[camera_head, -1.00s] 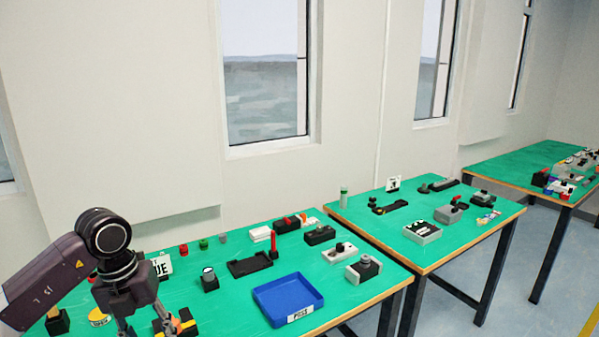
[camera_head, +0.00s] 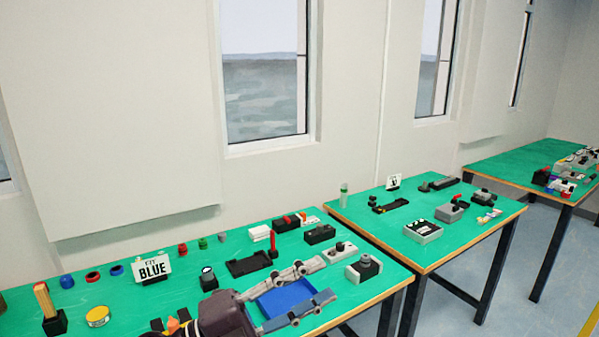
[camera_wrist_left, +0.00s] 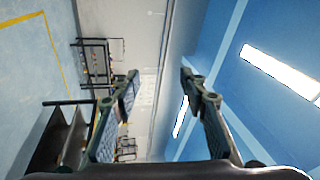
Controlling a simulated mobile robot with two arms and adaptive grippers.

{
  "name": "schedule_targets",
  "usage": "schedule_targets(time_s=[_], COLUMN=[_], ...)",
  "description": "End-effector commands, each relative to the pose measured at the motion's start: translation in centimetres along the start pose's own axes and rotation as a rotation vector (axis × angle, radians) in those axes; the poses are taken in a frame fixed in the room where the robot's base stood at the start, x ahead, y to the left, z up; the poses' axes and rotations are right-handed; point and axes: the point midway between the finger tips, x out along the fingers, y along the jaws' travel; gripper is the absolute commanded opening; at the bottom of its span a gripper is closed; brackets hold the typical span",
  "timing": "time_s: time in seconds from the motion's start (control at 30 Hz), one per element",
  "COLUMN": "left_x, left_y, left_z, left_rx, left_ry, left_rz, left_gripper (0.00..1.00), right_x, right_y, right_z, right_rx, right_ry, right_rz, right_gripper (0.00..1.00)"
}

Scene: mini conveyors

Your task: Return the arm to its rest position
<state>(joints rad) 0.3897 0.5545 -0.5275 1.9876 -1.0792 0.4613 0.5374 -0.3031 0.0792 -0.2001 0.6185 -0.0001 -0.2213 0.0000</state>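My left gripper (camera_head: 312,284) shows at the bottom middle of the head view, in front of the blue tray (camera_head: 284,301). Its two grey fingers are spread apart with nothing between them. In the left wrist view the same open gripper (camera_wrist_left: 158,85) frames the room sideways, with wall, ceiling and far tables beyond and no object between the fingers. My right gripper is in neither view.
Two more green tables (camera_head: 455,237) stand to the right. Open floor (camera_head: 562,285) lies at the right.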

Motion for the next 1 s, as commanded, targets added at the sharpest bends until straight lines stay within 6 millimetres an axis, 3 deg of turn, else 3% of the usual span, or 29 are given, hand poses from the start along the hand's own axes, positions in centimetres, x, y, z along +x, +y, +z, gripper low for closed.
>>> schedule_targets(time_s=[0.13, 0.27, 0.37, 0.53, 0.67, 0.8, 1.0], left_x=[-2.3, -6.4, -10.6, -18.8, -25.1, -30.7, -35.5], left_y=[-3.0, -3.1, -1.2, 5.5, 12.5, 19.8, 26.1], left_z=[3.5, 7.6, 10.4, 12.8, 11.4, 6.8, -1.1], left_rx=[-0.173, -0.335, -0.47, -0.715, -0.913, -1.119, -1.336], left_ry=[-0.237, -0.484, -0.69, -1.056, -1.33, -1.584, -1.808], left_rz=[-0.239, -0.382, -0.449, -0.47, -0.405, -0.267, -0.047], left_gripper=[0.4, 0.4, 0.4, 0.4, 0.4, 0.4, 0.4], right_x=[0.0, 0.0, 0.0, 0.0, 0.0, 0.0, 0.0], right_y=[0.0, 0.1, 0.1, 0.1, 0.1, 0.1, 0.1], right_z=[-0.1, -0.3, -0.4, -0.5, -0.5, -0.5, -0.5], right_rx=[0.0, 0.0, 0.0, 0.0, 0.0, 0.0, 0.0], right_ry=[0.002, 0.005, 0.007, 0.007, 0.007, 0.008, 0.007], right_rz=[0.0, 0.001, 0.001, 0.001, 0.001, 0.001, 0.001], right_gripper=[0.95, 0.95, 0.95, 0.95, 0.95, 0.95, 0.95])
